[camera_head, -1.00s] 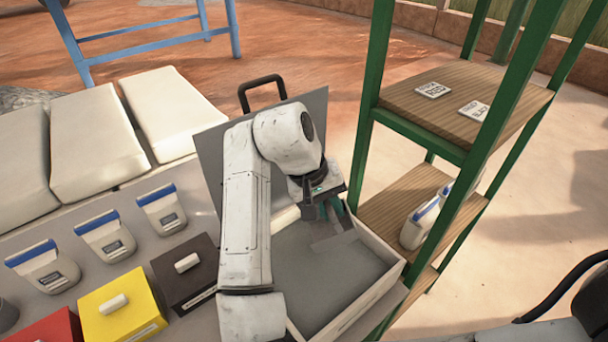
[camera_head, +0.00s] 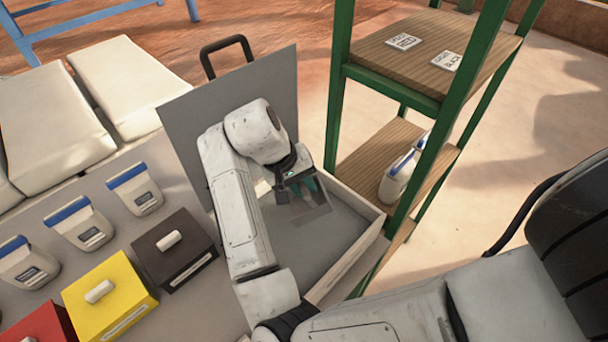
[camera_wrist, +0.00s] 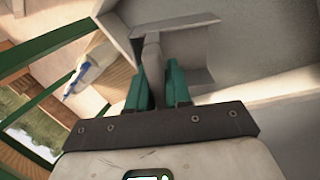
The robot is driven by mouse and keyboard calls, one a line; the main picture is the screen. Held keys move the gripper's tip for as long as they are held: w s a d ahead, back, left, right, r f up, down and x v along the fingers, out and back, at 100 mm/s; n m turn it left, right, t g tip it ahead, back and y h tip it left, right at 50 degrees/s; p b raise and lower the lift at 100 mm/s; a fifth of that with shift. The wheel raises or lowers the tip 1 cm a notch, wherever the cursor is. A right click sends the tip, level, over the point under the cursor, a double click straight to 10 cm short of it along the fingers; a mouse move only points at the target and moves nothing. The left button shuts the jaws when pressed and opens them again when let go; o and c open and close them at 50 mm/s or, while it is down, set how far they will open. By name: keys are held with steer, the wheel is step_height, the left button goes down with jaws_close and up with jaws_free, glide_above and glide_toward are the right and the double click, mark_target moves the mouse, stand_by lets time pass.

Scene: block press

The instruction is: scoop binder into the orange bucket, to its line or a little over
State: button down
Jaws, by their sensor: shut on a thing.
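My gripper (camera_head: 297,188) is shut on the handle of a grey metal scoop (camera_head: 312,213). The wrist view shows my green fingertips (camera_wrist: 158,85) on either side of the handle, with the scoop's flat grey pan (camera_wrist: 178,40) beyond them. The scoop is over an open, pale-walled bin (camera_head: 362,250) with a flat grey surface (camera_head: 330,250) inside, perhaps the binder. I cannot tell whether the scoop touches that surface or carries any. My arm hides the bin's left part. The orange bucket is not in view.
The bin's grey lid (camera_head: 180,130) stands open behind it. A green-framed shelf (camera_head: 345,110) with a white bottle (camera_head: 400,180) stands close on the right.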

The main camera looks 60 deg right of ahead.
mark_target(294, 213)
steer(key=f+b, duration=0.1)
steer(key=f, duration=0.2)
steer(key=f+b, duration=0.1)
steer(key=f, duration=0.5)
steer(key=shift+w+a+f+b, duration=0.35)
steer(key=shift+w+a+b, duration=0.05)
steer(key=f+t+y, duration=0.1)
steer(key=t, duration=0.1)
steer(key=w+a+f+t+y, duration=0.1)
steer(key=y, duration=0.1)
steer(key=shift+t+y, duration=0.3)
steer(key=shift+t, duration=0.1)
steer(key=shift+r+p, duration=0.3)
steer(key=shift+p, duration=0.05)
steer(key=shift+r+p, duration=0.85)
steer(key=shift+r, duration=0.05)
step_height(294, 213, up, 2)
steer(key=shift+d+r, duration=0.15)
steer(key=r, duration=0.8)
steer(key=s+r, duration=0.1)
steer(key=r, duration=0.3)
steer(key=shift+d+r, duration=0.15)
steer(key=shift+d, duration=0.25)
steer(key=shift+s+d+r, duration=0.1)
steer(key=shift+s+r, duration=0.05)
steer(key=shift+r, duration=0.75)
